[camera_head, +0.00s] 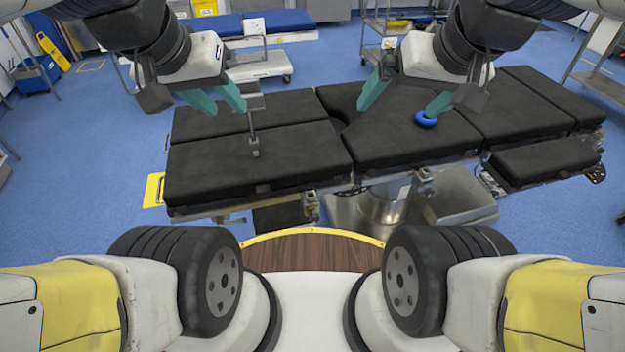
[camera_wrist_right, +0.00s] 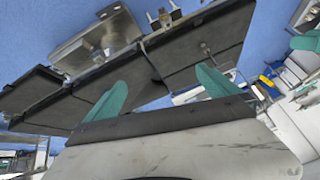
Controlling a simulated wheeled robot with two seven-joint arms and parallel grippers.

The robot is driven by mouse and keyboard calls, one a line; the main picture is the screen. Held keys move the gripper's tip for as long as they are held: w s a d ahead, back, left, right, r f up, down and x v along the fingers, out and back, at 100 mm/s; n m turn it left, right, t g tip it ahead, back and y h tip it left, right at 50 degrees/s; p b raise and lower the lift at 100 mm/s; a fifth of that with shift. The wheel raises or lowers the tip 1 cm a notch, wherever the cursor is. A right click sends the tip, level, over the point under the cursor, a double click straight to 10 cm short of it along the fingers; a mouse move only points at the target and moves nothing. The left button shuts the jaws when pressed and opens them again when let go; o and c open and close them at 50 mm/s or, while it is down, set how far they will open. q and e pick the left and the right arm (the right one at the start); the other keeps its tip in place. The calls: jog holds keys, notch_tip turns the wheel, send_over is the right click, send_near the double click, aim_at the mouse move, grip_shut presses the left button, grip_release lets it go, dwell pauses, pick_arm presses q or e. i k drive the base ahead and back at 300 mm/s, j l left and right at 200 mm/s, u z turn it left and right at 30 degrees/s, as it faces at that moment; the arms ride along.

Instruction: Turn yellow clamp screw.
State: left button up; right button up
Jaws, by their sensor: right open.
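The operating table (camera_head: 250,165) has black pads and metal side rails, with a metal clamp (camera_head: 313,197) on the near rail. I cannot make out a yellow clamp screw for certain in either view. A yellow piece (camera_head: 154,190) shows beside the table's left end. My left gripper (camera_head: 228,111) has its teal fingers apart, over the table's left part, near a thin metal post (camera_head: 254,140). My right gripper (camera_head: 394,110) is open and empty above the middle pads. Its parted fingers also show in the right wrist view (camera_wrist_right: 162,92), with the table beyond.
A blue ring (camera_head: 426,120) lies on the pad by my right gripper's right finger. A side pad (camera_head: 545,156) juts out at the right. A trolley (camera_head: 262,66) and a blue bed (camera_head: 285,20) stand behind.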

aim_at(314, 217)
jog(key=k+j+u, duration=0.15)
jog(key=k, duration=0.25)
jog(key=k+u, duration=0.15)
jog(key=k, duration=0.2)
jog(key=k+j+u, duration=0.15)
jog(key=k+j, duration=0.1)
jog(key=k, duration=0.1)
